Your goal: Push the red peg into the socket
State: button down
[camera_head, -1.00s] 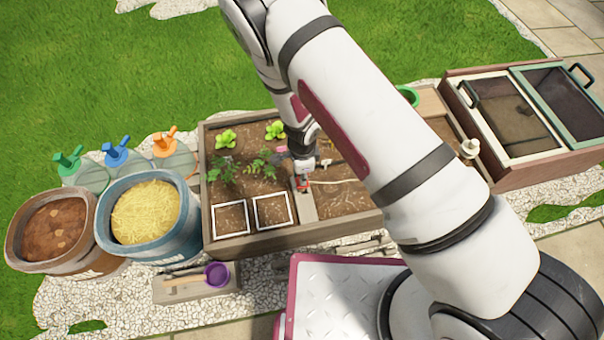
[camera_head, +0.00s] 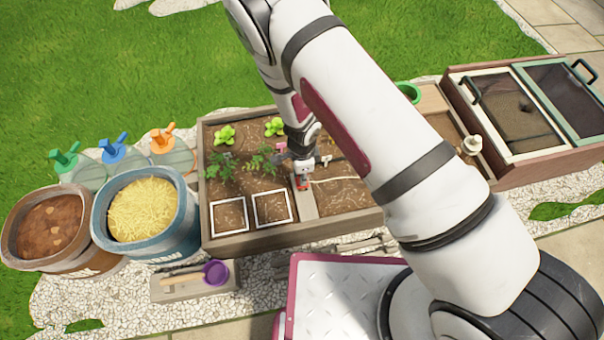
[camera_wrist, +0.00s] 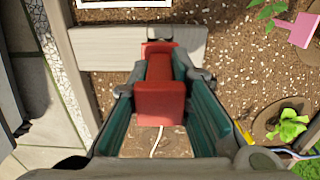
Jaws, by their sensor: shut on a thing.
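The red peg (camera_wrist: 160,95) is held between the green-padded fingers of my gripper (camera_wrist: 160,85) in the wrist view. In the head view my gripper (camera_head: 302,172) is over the planter bed, with the red peg (camera_head: 302,183) just below it, small and partly hidden. A grey board (camera_wrist: 105,48) lies on the soil beyond the peg; it also shows in the head view (camera_head: 308,206). A white cord (camera_wrist: 157,143) runs over the soil near the peg. I cannot make out the socket or tell whether the peg touches it.
The wooden planter (camera_head: 207,236) holds leafy plants and two white square frames (camera_head: 229,216). A pink tag (camera_wrist: 297,30) and a lettuce (camera_wrist: 289,125) are near my gripper. A straw bin (camera_head: 148,210) stands left of the planter. My arm hides the planter's right side.

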jog(key=shift+f+b, duration=1.05)
jog(key=shift+f, duration=0.4)
jog(key=c, duration=1.4)
grip_release()
notch_tip(320, 180, up, 12)
jog(key=shift+r, duration=0.1)
